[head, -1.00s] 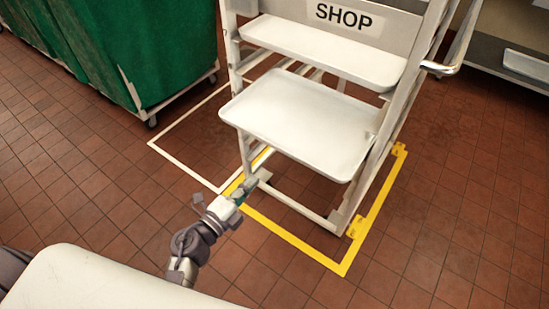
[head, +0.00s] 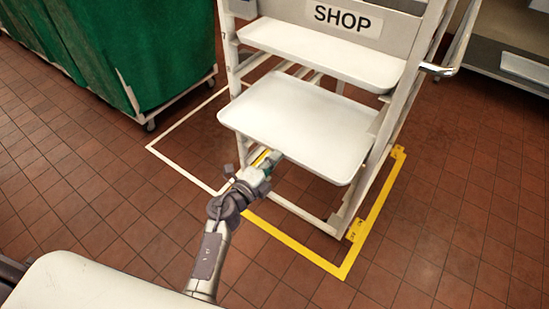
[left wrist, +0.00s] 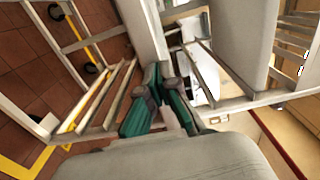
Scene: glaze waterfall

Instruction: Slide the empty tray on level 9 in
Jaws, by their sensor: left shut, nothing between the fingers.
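The lower white tray (head: 300,120) is empty and sticks out toward me from the white rack (head: 390,110) marked SHOP. Level numbers are too small to read for certain. My left gripper (head: 270,160) is shut with nothing held. It is at the tray's near edge, left of the edge's middle; I cannot tell whether it touches. In the left wrist view, the green fingertips (left wrist: 160,100) are together, with rack rails around them. My right gripper is not in view.
Another empty white tray (head: 320,55) sits above, also protruding. A green covered cart (head: 130,50) stands at left. Yellow floor tape (head: 300,250) borders the rack's base. A metal handle (head: 440,69) projects at right. The tiled floor in front is clear.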

